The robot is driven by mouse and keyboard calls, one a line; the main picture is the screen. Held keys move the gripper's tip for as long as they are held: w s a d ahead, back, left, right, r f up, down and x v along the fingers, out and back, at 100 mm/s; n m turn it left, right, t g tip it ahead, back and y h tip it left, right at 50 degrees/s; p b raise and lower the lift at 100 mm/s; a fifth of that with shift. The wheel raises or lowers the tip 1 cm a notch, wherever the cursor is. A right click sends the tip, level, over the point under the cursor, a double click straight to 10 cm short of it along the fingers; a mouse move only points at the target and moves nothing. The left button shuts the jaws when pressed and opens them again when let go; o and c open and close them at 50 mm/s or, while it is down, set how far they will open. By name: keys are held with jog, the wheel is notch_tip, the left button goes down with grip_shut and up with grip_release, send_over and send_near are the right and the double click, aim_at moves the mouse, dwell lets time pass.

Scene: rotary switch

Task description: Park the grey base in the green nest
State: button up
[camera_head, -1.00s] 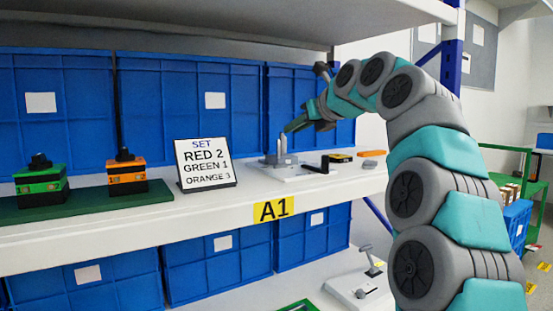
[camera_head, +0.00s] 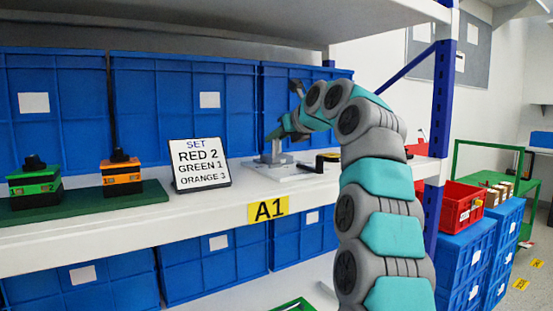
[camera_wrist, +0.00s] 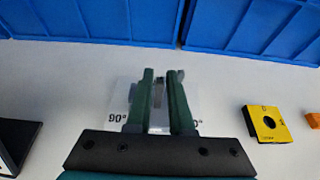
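In the head view a grey base (camera_head: 270,160) with an upright grey post stands on the upper shelf, right of the sign. My gripper (camera_head: 272,136) is at the top of that post. In the wrist view my gripper's two green fingers (camera_wrist: 161,90) are apart, with a narrow grey part between them. They hang over a white plate (camera_wrist: 120,115) marked 90° and, partly hidden, another number ending in 0°. I cannot tell whether they touch the post. A green-edged piece (camera_head: 294,305) shows at the bottom edge on the lower shelf, mostly cut off; I cannot tell if it is the nest.
A sign (camera_head: 201,164) and green and orange switch boxes (camera_head: 121,176) on a dark green board (camera_head: 90,200) stand to the left. A yellow-black block (camera_head: 327,161) lies right of the base. Blue bins (camera_head: 180,100) line the back. A shelf post (camera_head: 440,130) stands right.

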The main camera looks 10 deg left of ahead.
jog(key=shift+c, duration=0.2)
grip_shut()
dwell(1.2)
